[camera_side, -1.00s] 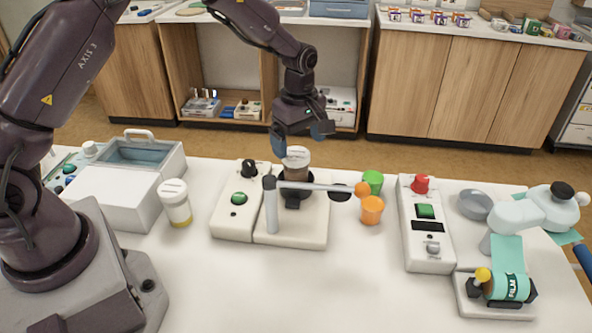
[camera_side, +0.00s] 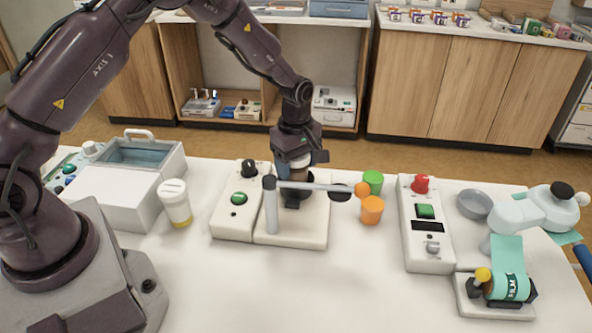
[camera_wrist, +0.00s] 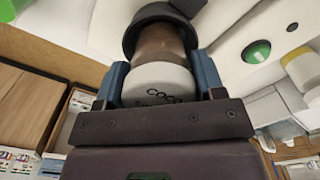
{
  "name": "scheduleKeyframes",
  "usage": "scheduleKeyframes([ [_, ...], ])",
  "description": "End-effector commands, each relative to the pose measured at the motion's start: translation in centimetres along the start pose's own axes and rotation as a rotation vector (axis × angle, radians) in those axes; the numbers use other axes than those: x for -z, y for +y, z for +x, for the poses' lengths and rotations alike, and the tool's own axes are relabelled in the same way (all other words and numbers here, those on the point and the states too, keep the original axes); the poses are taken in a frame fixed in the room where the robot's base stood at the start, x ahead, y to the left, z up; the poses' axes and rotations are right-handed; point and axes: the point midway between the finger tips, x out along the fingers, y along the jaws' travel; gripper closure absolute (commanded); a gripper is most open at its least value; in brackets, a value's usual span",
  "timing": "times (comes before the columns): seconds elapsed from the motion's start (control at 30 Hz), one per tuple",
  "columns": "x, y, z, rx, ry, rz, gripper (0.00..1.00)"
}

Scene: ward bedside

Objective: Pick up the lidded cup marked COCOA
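The COCOA cup (camera_wrist: 158,88) has a white lid marked COCOA and a brownish body. In the side view the cup (camera_side: 299,162) stands upright at the dark holder of a white device, largely covered by my gripper. My gripper (camera_side: 298,168) points down over it from above. In the wrist view the blue fingers of my gripper (camera_wrist: 160,75) lie close against both sides of the cup, drawn inward from the palm's ends. The cup's lower end sits in a dark round ring (camera_wrist: 160,22).
A horizontal grey bar with an orange tip (camera_side: 320,187) crosses just in front of the cup. A white-lidded cup (camera_side: 175,202) stands to the left. Green (camera_side: 373,182) and orange (camera_side: 371,210) cups stand to the right. The table front (camera_side: 330,290) is clear.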

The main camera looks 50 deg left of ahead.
Motion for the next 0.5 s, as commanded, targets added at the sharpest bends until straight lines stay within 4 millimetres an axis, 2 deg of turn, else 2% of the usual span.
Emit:
scheduleKeyframes([
  [0.33, 0.0, 0.1, -0.2, -0.002, 0.0, 0.0, 0.68],
  [0.5, 0.0, 0.1, -1.4, -0.004, 0.001, 0.001, 0.68],
])
